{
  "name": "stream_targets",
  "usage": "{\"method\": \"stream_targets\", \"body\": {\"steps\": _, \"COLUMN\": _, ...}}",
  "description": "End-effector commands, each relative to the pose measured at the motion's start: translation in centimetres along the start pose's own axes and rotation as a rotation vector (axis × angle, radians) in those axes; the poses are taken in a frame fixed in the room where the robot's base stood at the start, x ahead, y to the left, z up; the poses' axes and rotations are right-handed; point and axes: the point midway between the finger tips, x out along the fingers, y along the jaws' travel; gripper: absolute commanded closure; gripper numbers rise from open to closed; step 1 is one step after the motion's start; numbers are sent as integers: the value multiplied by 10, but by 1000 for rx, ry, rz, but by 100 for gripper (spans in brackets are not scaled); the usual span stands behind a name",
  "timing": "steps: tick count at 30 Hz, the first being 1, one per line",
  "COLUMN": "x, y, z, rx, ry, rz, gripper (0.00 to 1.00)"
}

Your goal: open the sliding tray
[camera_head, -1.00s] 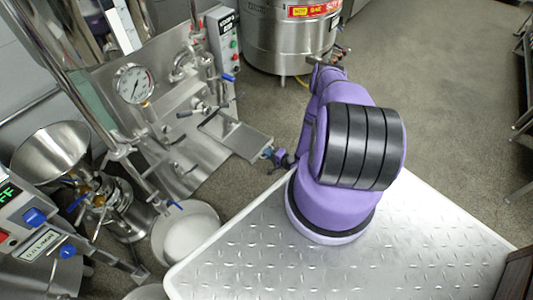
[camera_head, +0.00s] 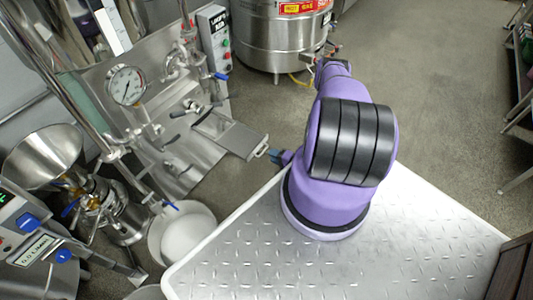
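The sliding tray (camera_head: 237,139) is a flat grey metal plate that sticks out to the lower right from the steel mill panel, left of centre. A narrow tab or handle (camera_head: 261,148) shows at its outer end. My gripper (camera_head: 271,153) is small and dark blue in this view, at the end of my purple arm. Its fingertips are right at the tab, touching it or very close. My arm hides part of the gripper, and the fingers are too small to tell whether they are closed on the tab.
A steel drum (camera_head: 280,45) stands behind. A white bucket (camera_head: 181,236) and a steel funnel (camera_head: 42,155) are at left.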

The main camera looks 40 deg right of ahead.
Motion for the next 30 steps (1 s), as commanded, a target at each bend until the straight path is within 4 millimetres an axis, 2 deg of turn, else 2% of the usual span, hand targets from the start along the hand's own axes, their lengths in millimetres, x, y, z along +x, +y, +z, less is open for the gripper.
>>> {"method": "stream_targets", "body": {"steps": 3, "x": -21, "y": 0, "z": 0, "rx": 1, "ry": 2, "rz": 2, "gripper": 65}}
{"method": "stream_targets", "body": {"steps": 9, "x": -40, "y": 0, "z": 0, "rx": 0, "ry": 1, "rz": 1, "gripper": 65}}
{"method": "stream_targets", "body": {"steps": 30, "x": -44, "y": 0, "z": -1, "rx": -2, "ry": 0, "rz": 1, "gripper": 65}}
